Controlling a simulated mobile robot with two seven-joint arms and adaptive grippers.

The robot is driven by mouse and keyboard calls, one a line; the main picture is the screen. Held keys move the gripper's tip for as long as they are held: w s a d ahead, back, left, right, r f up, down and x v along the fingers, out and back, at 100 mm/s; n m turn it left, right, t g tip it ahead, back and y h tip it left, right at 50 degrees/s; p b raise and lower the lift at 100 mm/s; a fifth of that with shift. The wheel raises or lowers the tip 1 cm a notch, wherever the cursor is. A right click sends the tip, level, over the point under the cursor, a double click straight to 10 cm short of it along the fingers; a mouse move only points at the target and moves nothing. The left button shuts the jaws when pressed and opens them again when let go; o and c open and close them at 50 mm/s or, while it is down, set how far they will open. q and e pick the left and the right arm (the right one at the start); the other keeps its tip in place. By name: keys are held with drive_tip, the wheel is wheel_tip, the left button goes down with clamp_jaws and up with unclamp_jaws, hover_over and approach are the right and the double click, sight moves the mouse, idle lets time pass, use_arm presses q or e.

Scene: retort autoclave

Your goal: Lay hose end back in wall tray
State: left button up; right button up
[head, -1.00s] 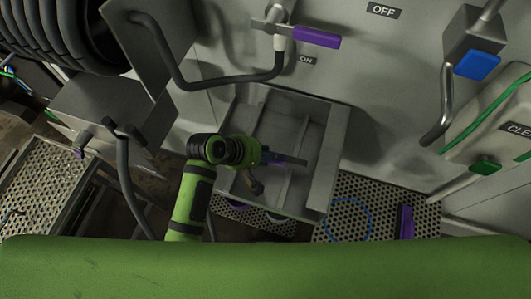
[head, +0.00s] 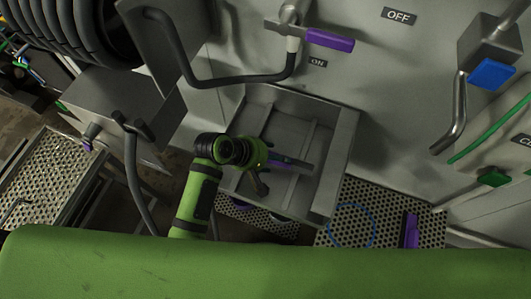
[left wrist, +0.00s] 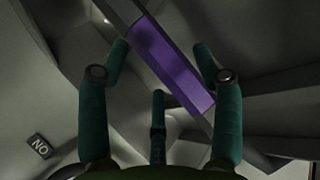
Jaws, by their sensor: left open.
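The grey wall tray (head: 346,140), with ribs inside, sits low against the wall in the head view. My left gripper (head: 270,165) is over the tray's left half. A grey bar, apparently the hose end (head: 292,163), sticks out past the gripper to the right, within the tray's outline. In the left wrist view, its purple grip (left wrist: 172,62) runs diagonally between the spread dark green fingers of my left gripper (left wrist: 160,85). The fingers are open around it, and I cannot tell whether any touches it. The gripper hides part of the bar. My right gripper is not in view.
A dark hose (head: 215,78) loops down from the purple-handled valve (head: 330,40) above the tray. A grey box (head: 120,110) stands left. Perforated metal floor plates (head: 375,195) lie below, with a blue loop (head: 352,225) and a purple bar (head: 411,230).

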use_arm(q)
drive_tip(key=v, duration=1.2)
drive_tip(key=s+a+f+m+y, duration=0.3)
drive_tip(key=s+a+m, duration=0.2)
drive_tip(key=a+m, duration=0.1)
drive_tip(key=s+a+f+m+y, duration=0.4)
drive_tip(key=s+a+m, duration=0.2)
drive_tip(key=a, duration=0.1)
wheel_tip(320, 180, down, 28)
drive_tip(key=s+g+b, duration=0.1)
drive_tip(key=s+b, duration=0.1)
drive_tip(key=b, duration=0.4)
drive_tip(key=s+a+f+g+b, duration=0.1)
drive_tip(key=s+f+b, duration=0.3)
drive_tip(key=s+f, duration=1.1)
wheel_tip(320, 180, down, 3)
drive_tip(key=shift+s+a+f+g, duration=0.15)
drive_tip(key=shift+a+f+g, duration=0.15)
drive_tip(key=shift+a, duration=0.4)
